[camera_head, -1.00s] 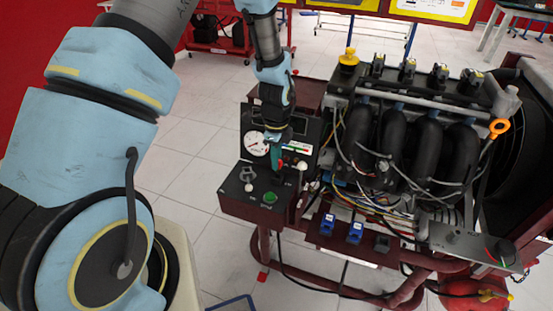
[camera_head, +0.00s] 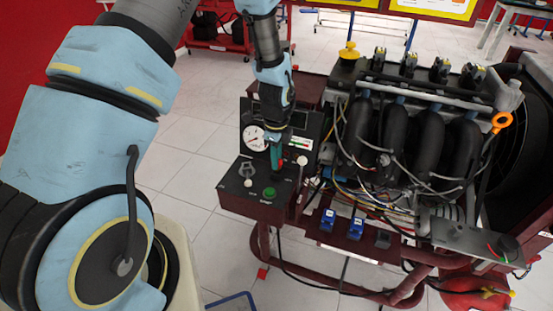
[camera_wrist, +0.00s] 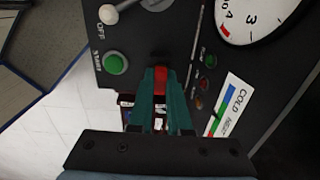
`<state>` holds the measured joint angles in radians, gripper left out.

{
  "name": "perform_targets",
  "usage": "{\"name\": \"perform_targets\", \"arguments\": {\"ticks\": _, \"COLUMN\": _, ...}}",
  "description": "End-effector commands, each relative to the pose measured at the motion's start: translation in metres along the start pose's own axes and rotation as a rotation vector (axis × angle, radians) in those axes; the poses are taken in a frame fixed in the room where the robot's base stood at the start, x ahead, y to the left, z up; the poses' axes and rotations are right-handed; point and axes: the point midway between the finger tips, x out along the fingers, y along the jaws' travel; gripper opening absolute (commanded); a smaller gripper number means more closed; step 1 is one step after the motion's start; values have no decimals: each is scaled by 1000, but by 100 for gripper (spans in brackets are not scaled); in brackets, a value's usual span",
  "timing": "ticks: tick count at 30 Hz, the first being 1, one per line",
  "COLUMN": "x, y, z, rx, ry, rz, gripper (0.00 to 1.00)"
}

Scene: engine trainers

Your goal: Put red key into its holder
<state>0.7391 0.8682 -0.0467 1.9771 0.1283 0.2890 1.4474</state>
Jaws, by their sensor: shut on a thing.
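My gripper (camera_head: 276,159) is above the right part of the control panel (camera_head: 232,194) on the engine trainer. In the wrist view, the green fingers of my gripper (camera_wrist: 160,82) are shut on the red key (camera_wrist: 161,76), of which a small red part shows between the tips. The tips are close to the panel's edge, below a round dark part (camera_wrist: 158,4) that is mostly cut off at the top. I cannot tell whether the key touches the panel. I cannot make out the key's holder for certain.
A green button (camera_head: 269,192) and a white-knobbed lever (camera_head: 248,182) stand on the panel. A white gauge (camera_head: 254,138) and a vertical panel rise behind. A white-knobbed lever (camera_head: 302,161) stands just right of my gripper, with engine wiring beyond.

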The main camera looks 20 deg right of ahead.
Motion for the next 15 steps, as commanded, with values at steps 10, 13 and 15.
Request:
{"name": "perform_targets", "arguments": {"ticks": 10, "x": 9, "y": 0, "z": 0, "rx": 0, "ry": 0, "rz": 0, "gripper": 0}}
{"name": "perform_targets", "arguments": {"ticks": 13, "x": 12, "y": 0, "z": 0, "rx": 0, "ry": 0, "rz": 0, "gripper": 0}}
{"name": "perform_targets", "arguments": {"ticks": 15, "x": 14, "y": 0, "z": 0, "rx": 0, "ry": 0, "rz": 0, "gripper": 0}}
